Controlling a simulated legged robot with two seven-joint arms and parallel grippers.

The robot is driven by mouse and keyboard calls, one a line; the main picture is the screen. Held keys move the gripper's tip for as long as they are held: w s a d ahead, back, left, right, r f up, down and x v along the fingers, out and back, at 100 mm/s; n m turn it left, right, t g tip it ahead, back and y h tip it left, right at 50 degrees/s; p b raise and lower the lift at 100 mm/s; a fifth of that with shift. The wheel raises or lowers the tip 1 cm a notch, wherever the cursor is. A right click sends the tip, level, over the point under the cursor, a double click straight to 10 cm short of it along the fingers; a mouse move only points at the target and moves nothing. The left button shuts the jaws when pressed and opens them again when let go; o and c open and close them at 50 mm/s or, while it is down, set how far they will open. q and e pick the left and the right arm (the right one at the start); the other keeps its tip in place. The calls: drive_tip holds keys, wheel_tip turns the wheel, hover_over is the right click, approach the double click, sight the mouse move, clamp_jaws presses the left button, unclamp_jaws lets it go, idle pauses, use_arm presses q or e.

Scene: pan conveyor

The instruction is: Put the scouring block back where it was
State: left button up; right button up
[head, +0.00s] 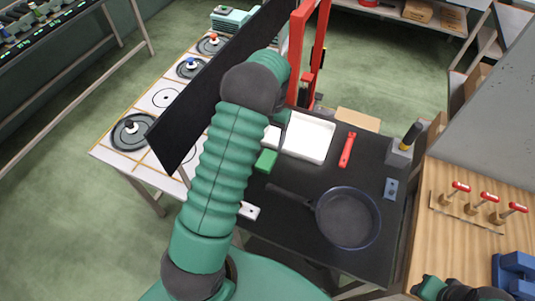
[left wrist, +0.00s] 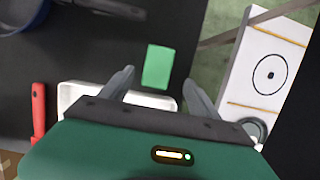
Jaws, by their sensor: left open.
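The green scouring block (head: 265,161) lies on the black table, just left of and in front of the white tray (head: 308,137). In the left wrist view the block (left wrist: 158,67) shows as a plain green rectangle, slightly ahead of and between my finger tips. My left gripper (left wrist: 160,78) is open and empty, with one finger on each side of the block's line. In the head view my left arm hides most of that gripper. A green and dark part of my right arm shows at the bottom right; its jaws cannot be made out.
A dark pan (head: 347,217) lies at the front of the table, its handle toward the block. A red tool (head: 347,149) lies right of the tray. A red frame (head: 298,55) rises behind.

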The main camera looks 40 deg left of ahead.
use_arm(q)
drive_tip(key=v, duration=0.5)
drive_tip(key=s+d+m+t, duration=0.1)
drive_tip(key=s+d+t, duration=0.1)
drive_tip(key=d, duration=0.5)
drive_tip(key=s+d+m+t+y, duration=0.1)
drive_tip(key=s+d+m+t, duration=0.1)
drive_tip(key=s+d, duration=0.8)
drive_tip(key=shift+s+d+f+m+t, duration=0.3)
drive_tip(key=shift+d+t, duration=0.4)
drive_tip(key=shift+d, duration=0.4)
drive_tip(key=shift+s+d, duration=0.1)
drive_tip(key=shift+d, duration=0.1)
